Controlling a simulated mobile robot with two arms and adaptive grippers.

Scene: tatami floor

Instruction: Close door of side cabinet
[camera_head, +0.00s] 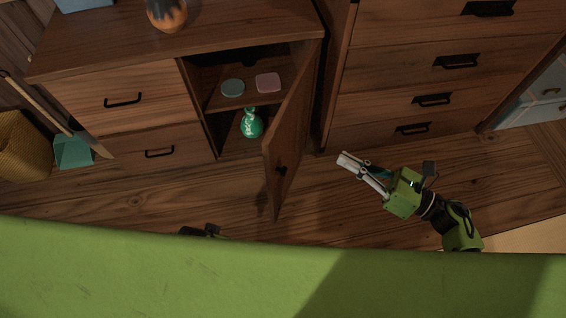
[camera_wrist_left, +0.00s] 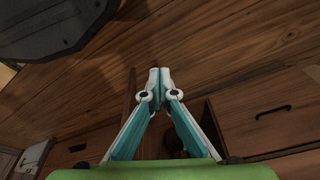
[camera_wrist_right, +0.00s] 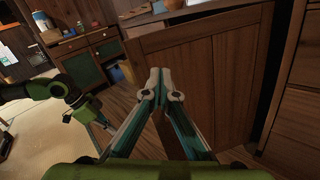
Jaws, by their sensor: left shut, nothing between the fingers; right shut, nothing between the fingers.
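The side cabinet (camera_head: 110,55) is dark wood, with two drawers on the left and an open compartment on the right. Its door (camera_head: 290,150) stands swung out towards me, with a small dark handle on it. The door panel also shows ahead in the right wrist view (camera_wrist_right: 220,65). My right gripper (camera_head: 347,160) is shut and empty, to the right of the door and apart from it in the head view; its fingers also show in the right wrist view (camera_wrist_right: 160,73). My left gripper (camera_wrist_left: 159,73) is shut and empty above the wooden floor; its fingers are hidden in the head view.
A green bottle (camera_head: 252,124), a teal dish (camera_head: 232,88) and a pink dish (camera_head: 268,83) are inside the compartment. A vase (camera_head: 167,14) stands on top. A drawer chest (camera_head: 400,60) is at the right. A dustpan (camera_head: 73,152) and basket (camera_head: 22,147) are at the left.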

